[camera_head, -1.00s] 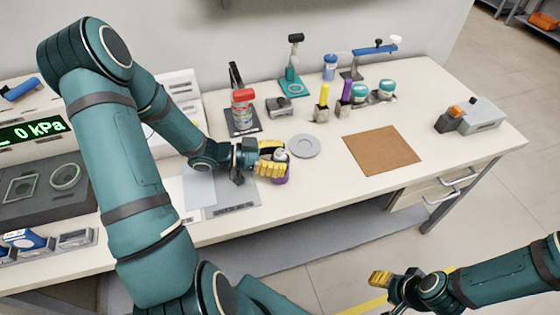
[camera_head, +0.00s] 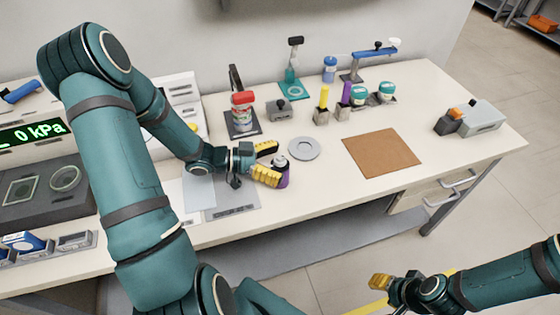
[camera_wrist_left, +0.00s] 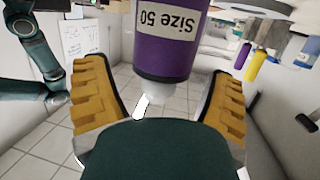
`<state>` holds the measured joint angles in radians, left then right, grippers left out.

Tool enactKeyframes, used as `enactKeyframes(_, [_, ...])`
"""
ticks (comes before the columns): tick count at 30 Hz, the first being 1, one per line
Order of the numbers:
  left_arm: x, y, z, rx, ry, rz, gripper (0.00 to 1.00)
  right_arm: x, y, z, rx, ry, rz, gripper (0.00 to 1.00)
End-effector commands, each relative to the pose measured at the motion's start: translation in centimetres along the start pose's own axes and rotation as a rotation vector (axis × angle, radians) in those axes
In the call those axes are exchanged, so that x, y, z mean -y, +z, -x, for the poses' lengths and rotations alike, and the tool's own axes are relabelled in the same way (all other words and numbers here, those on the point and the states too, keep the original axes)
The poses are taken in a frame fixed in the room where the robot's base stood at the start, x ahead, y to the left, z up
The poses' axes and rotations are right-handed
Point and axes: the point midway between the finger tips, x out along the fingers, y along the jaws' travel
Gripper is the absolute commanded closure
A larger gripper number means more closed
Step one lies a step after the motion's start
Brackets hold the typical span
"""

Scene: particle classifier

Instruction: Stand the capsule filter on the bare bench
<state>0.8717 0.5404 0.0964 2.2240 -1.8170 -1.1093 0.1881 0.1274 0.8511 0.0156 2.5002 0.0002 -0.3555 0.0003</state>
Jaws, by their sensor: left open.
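The capsule filter (camera_head: 283,180) is a purple cylinder with a pale, grey-topped upper end. It stands upright on the bare bench (camera_head: 318,190) near the front edge, just right of my left gripper (camera_head: 268,162). My left gripper is open, its yellow fingers spread. In the left wrist view the purple body (camera_wrist_left: 170,50), with a "Size 50" label, lies between and beyond the spread fingers, with gaps on both sides. My right gripper (camera_head: 380,282) is off the bench at the lower right; its jaw opening is unclear.
A grey round dish (camera_head: 304,149) sits just behind the filter. A brown mat (camera_head: 382,151) lies to the right. A grey plate (camera_head: 235,201) is under the left gripper's side. A red-capped bottle (camera_head: 242,108) and several holders stand farther back.

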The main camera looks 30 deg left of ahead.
Motion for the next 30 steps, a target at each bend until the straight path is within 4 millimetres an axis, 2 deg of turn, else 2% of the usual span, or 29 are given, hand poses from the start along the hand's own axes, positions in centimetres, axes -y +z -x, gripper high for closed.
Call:
enactKeyframes(9, [0.1,-0.1,6.5,0.003,-0.005,0.000,0.16,0.5,0.1,1.4,0.006,0.000,-0.001,0.53])
enactKeyframes(15, [0.0,-0.1,9.7,0.002,-0.003,0.000,0.16,0.7,0.2,1.8,0.009,-0.001,-0.001,0.53])
enactKeyframes(21, [0.0,-0.1,11.0,0.001,-0.001,-0.001,0.16,0.7,0.2,2.0,0.011,-0.001,-0.001,0.53])
enactKeyframes(30, [0.0,0.0,11.1,0.001,-0.001,0.000,0.16,0.7,0.2,1.9,0.011,0.000,-0.002,0.53])
